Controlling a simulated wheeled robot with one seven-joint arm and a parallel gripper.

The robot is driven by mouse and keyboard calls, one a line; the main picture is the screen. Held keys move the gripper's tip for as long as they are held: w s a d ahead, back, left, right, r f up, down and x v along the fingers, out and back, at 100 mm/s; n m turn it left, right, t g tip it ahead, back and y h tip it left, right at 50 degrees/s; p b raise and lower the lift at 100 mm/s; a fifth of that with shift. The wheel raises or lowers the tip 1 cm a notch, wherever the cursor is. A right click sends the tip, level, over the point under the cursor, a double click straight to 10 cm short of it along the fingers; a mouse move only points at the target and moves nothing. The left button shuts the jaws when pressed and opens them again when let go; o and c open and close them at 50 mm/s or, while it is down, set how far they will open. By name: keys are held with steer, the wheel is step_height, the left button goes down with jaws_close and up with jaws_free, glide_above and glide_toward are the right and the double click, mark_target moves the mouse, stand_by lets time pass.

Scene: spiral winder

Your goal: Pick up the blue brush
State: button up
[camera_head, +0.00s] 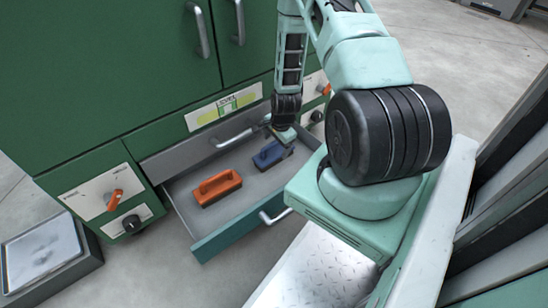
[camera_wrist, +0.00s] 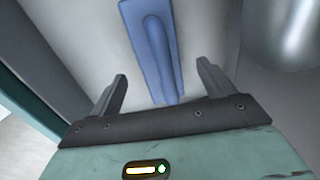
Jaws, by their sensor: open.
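The blue brush (camera_head: 270,155) lies in an open grey drawer (camera_head: 182,186), right of an orange brush. In the wrist view the blue brush (camera_wrist: 155,48) lies lengthwise, its raised handle facing me, ahead of and between my fingers. My gripper (camera_wrist: 162,80) is open and empty, with a finger on either side of the brush's near end. In the head view my gripper (camera_head: 284,135) is at the brush's far right end, and partly covers it. I cannot tell the height gap.
An orange brush (camera_head: 217,187) lies left in the same drawer. The drawer's teal front (camera_head: 228,238) has a metal handle (camera_head: 275,215). Green cabinet doors (camera_head: 100,70) and a panel with an orange knob (camera_head: 115,198) stand around it. The drawer floor between the brushes is clear.

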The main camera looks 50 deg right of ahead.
mark_target(275, 151)
steer(key=f, duration=0.1)
steer(key=f+b, duration=0.1)
steer(key=f, duration=0.1)
steer(key=shift+w+d+f, duration=0.1)
steer(key=shift+w+d, duration=0.05)
steer(key=shift+w, duration=0.05)
steer(key=c, duration=1.2)
steer(key=shift+r, duration=0.25)
steer(key=shift+r+p, duration=0.5)
steer(key=s+p, duration=0.1)
steer(key=s+a+p, duration=0.1)
steer(key=s, duration=0.1)
steer(key=shift+s+r, duration=0.15)
steer(key=shift+s, duration=0.15)
step_height(275, 151, up, 13)
steer(key=p, duration=0.6)
steer(key=shift+s+r+p, duration=0.15)
steer(key=shift+r+p, duration=0.05)
steer(key=shift+p, duration=0.1)
